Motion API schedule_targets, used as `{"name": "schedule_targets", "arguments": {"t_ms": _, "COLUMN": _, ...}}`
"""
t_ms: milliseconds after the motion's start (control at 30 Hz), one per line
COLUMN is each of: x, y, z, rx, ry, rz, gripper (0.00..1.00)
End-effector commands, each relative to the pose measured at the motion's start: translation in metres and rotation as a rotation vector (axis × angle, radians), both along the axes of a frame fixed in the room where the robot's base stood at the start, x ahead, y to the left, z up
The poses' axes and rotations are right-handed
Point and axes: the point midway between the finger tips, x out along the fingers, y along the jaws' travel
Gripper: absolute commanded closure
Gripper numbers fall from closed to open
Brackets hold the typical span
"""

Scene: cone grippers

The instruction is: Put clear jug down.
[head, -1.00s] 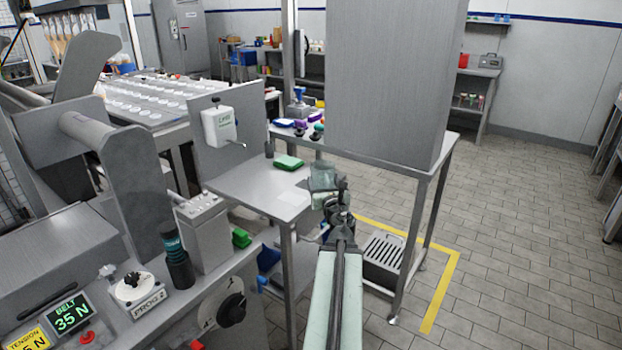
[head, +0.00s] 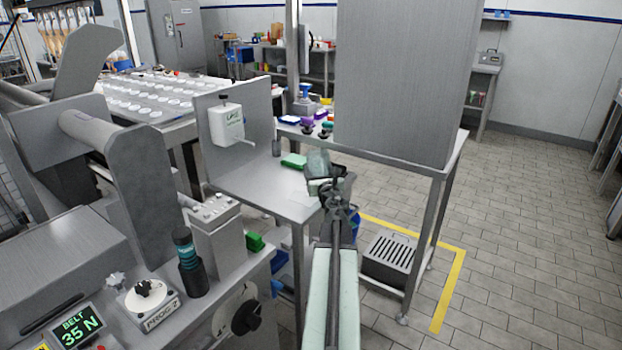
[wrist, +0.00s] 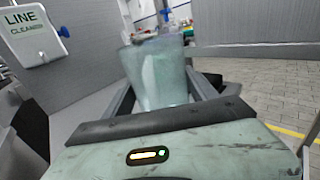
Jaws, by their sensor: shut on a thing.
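The clear jug (wrist: 160,72) is a see-through, slightly greenish vessel, upright between my fingers in the wrist view. In the head view the jug (head: 318,163) shows faintly just beyond my gripper (head: 335,187). My gripper (wrist: 163,98) is shut on the jug. In the head view it is at the right end of the low steel table (head: 250,190). I cannot tell whether the jug's base touches the table; its lower part is hidden by my wrist.
A green cloth or pad (head: 294,160) and a white sheet lie on the table. A white dispenser (head: 226,122) hangs on the steel back panel. A tall steel cabinet (head: 403,85) stands on the bench to the right.

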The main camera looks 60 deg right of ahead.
Motion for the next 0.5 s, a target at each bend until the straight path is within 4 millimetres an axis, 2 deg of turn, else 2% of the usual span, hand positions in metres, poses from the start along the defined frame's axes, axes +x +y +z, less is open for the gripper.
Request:
{"name": "schedule_targets", "arguments": {"t_ms": 133, "x": 0.005, "y": -0.006, "z": -0.004, "rx": 0.0, "ry": 0.0, "rz": 0.001, "gripper": 0.98}}
{"name": "schedule_targets", "arguments": {"t_ms": 300, "x": 0.003, "y": -0.005, "z": -0.03, "rx": 0.0, "ry": 0.0, "rz": -0.001, "gripper": 0.98}}
{"name": "schedule_targets", "arguments": {"t_ms": 400, "x": 0.004, "y": -0.005, "z": -0.039, "rx": 0.0, "ry": 0.0, "rz": 0.0, "gripper": 0.98}}
{"name": "schedule_targets", "arguments": {"t_ms": 500, "x": 0.006, "y": -0.003, "z": -0.038, "rx": 0.0, "ry": 0.0, "rz": 0.003, "gripper": 0.98}}
